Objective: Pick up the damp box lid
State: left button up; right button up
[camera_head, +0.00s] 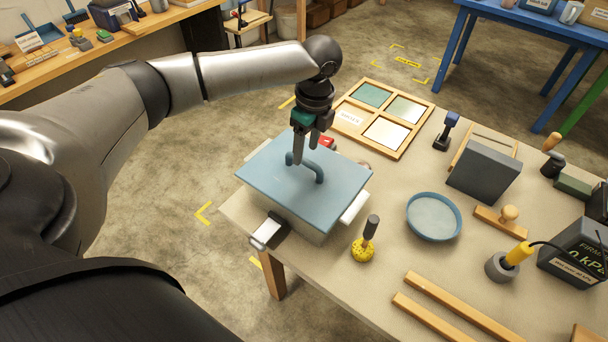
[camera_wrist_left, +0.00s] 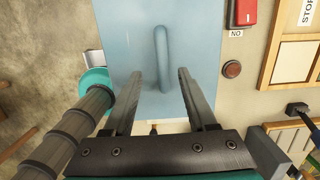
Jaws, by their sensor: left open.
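The damp box lid (camera_head: 330,168) is a flat blue-grey plate with an arched handle (camera_head: 318,169). It lies on a pale box (camera_head: 295,222) at the table's left corner. My left gripper (camera_head: 304,156) hangs fingers-down over the lid, close to the handle, and partly hides it. In the left wrist view the open left gripper (camera_wrist_left: 160,74) has its two fingers apart, with the handle (camera_wrist_left: 161,45) in line with the gap between them. Nothing is held. I cannot tell whether the fingertips are level with the handle. My right gripper is in neither view.
A wooden frame with square panels (camera_head: 353,137) lies behind the box. A yellow-based tool with a dark handle (camera_head: 364,246) stands at its front right. A round blue dish (camera_head: 433,217) sits farther right. A red block (camera_wrist_left: 242,13) and a round button (camera_wrist_left: 232,69) are beside the lid.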

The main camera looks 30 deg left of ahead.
aim_at(304, 159)
pick_arm(q)
jog(key=shift+w+a+f+b, duration=0.1)
jog(key=shift+a+f+b, duration=0.1)
jog(key=shift+f, duration=0.7)
jog(key=shift+w+a+f+b, duration=0.1)
jog(key=shift+f+b, duration=0.1)
jog(key=shift+f, duration=0.75)
jog(key=shift+w+a+f+b, duration=0.1)
jog(key=shift+a+f+b, duration=0.1)
jog(key=shift+f, duration=0.7)
jog(key=shift+c, duration=0.2)
grip_shut()
